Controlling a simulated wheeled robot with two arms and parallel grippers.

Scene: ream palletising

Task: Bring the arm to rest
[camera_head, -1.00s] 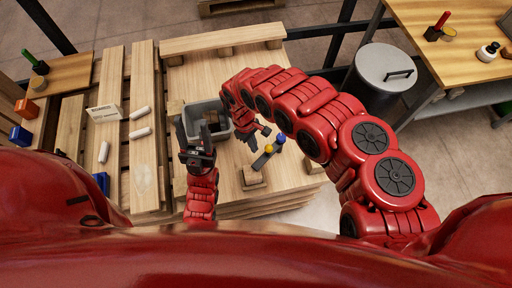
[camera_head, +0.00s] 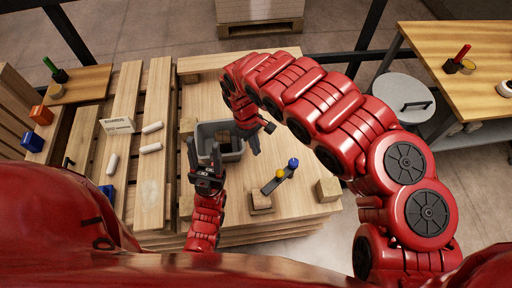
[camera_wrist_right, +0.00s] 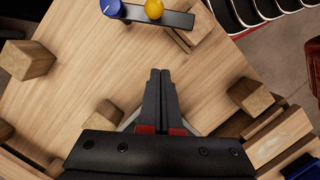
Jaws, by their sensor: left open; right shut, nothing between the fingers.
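My right arm arches in from the right in the head view, and its gripper (camera_head: 254,140) hangs beside the grey bin (camera_head: 233,154) over the wooden pallet deck. In the right wrist view the right gripper (camera_wrist_right: 160,74) is shut with its black fingers together and nothing between them. My left gripper (camera_head: 202,158) points up at the left of the bin in the head view, open and empty. A dark bar with a blue knob (camera_head: 293,163) and a yellow knob (camera_head: 280,173) lies nearer me, one end at a wooden block (camera_head: 260,202). The bar also shows in the right wrist view (camera_wrist_right: 172,17).
Another wooden block (camera_head: 328,188) stands near the deck's right edge. White cylinders (camera_head: 151,148) and a labelled white box (camera_head: 117,125) lie on the slatted pallet at left. A lidded grey bin (camera_head: 402,98) and a wooden table (camera_head: 470,75) stand at right.

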